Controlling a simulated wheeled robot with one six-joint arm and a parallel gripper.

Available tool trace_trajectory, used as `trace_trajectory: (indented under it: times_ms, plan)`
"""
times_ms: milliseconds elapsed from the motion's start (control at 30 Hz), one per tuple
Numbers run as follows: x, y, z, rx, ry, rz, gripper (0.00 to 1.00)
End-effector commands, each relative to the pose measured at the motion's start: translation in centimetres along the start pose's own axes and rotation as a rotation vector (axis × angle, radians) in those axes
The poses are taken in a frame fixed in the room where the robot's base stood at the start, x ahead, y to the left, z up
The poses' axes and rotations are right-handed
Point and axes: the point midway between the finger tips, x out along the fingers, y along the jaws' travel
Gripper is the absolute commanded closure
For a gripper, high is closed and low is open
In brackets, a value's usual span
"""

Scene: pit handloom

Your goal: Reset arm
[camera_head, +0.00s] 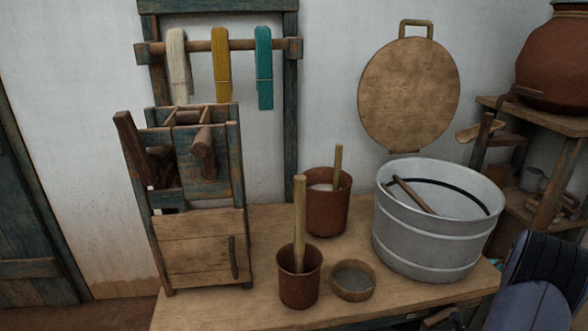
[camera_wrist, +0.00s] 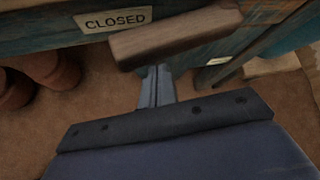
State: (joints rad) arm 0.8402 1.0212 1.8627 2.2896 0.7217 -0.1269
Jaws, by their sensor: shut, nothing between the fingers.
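My gripper (camera_wrist: 155,84) shows in the wrist view with its two fingers together and nothing between them. Its tips end at the lower edge of a brown wooden handle (camera_wrist: 175,36) on a worn blue-green wooden front (camera_wrist: 60,38). I cannot tell whether the tips touch the handle or lie just below it. A plate reading "CLOSED" (camera_wrist: 112,20) is fixed to the front, left of the handle. In the head view my gripper is out of sight; only part of my dark blue arm shows at the lower right.
Clay pots (camera_wrist: 58,66) stand left in the wrist view. In the head view, the wooden table (camera_head: 210,308) holds a metal tub (camera_head: 430,245), two brown pots (camera_head: 300,285) (camera_head: 325,215) with sticks, a small bowl (camera_head: 353,295) and a wooden rack (camera_head: 200,255). A shelf (camera_head: 550,120) stands at right.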

Motion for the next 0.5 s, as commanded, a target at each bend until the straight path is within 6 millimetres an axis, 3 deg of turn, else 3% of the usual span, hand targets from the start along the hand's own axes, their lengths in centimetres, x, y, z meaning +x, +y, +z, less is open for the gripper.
trace_trajectory:
  times_ms: [333,500]
  plan:
    - [1.0,-0.1,-1.6,-0.126,0.005,-0.106,1.0]
    - [1.6,-0.6,-3.8,-0.121,0.006,-0.104,1.0]
